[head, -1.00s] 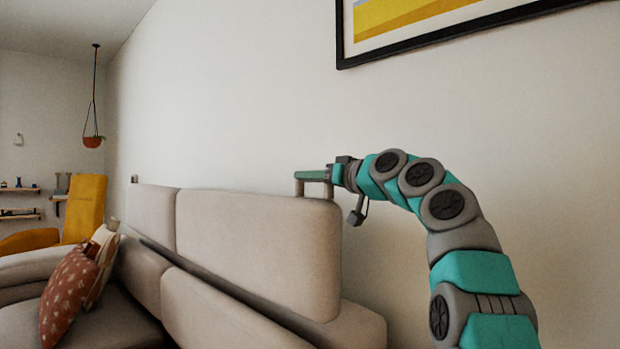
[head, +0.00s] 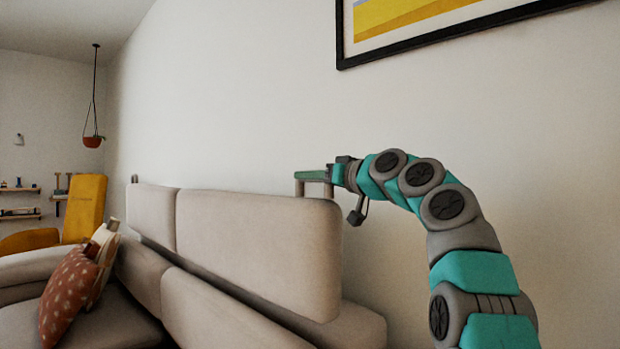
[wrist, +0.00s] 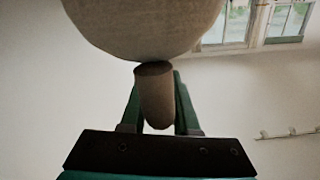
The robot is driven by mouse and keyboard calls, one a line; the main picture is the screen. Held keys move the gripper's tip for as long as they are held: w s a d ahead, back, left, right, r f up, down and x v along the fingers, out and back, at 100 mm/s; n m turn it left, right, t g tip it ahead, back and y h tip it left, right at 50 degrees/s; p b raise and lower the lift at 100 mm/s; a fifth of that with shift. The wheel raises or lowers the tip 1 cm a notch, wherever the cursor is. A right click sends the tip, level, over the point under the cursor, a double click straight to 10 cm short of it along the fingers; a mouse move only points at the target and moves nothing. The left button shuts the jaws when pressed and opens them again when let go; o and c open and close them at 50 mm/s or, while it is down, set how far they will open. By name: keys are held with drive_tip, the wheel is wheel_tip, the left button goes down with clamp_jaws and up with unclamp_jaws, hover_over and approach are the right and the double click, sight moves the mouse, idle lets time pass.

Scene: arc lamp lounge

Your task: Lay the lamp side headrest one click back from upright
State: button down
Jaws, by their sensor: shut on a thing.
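The near headrest (head: 262,250) is a beige padded panel standing close to upright along the back of the sofa. A far headrest (head: 152,214) stands beyond it in line. No lamp shows, so I cannot tell from the frames which side is the lamp side. My gripper (head: 314,175) is above the near headrest's right end, at a small taupe handle (head: 299,188) on its top edge. In the wrist view, the gripper's teal fingers (wrist: 158,108) are shut on this rounded handle (wrist: 155,90), with the pale headrest edge (wrist: 145,25) just beyond.
The wall (head: 230,100) runs behind the sofa, with a framed picture (head: 440,28) above my arm. A rust patterned cushion (head: 70,295) lies on the seat at left. A yellow chair (head: 85,208), shelves and a hanging pot (head: 93,141) are farther off.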

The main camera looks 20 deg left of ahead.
drive_tip(key=shift+s, duration=0.1)
drive_tip(key=s+a+n+b, duration=0.2)
drive_tip(key=s+a+b, duration=0.1)
drive_tip(key=s+b, duration=0.2)
drive_tip(key=shift+s+a+f+n, duration=0.2)
drive_tip(key=shift+s+f+n, duration=0.1)
drive_tip(key=shift+s+f, duration=0.1)
drive_tip(key=c, duration=0.7)
unclamp_jaws()
drive_tip(key=shift+w, duration=0.1)
drive_tip(key=b+v, duration=0.4)
drive_tip(key=v, duration=0.3)
drive_tip(key=shift+s+d, duration=0.25)
drive_tip(key=shift+d, duration=0.05)
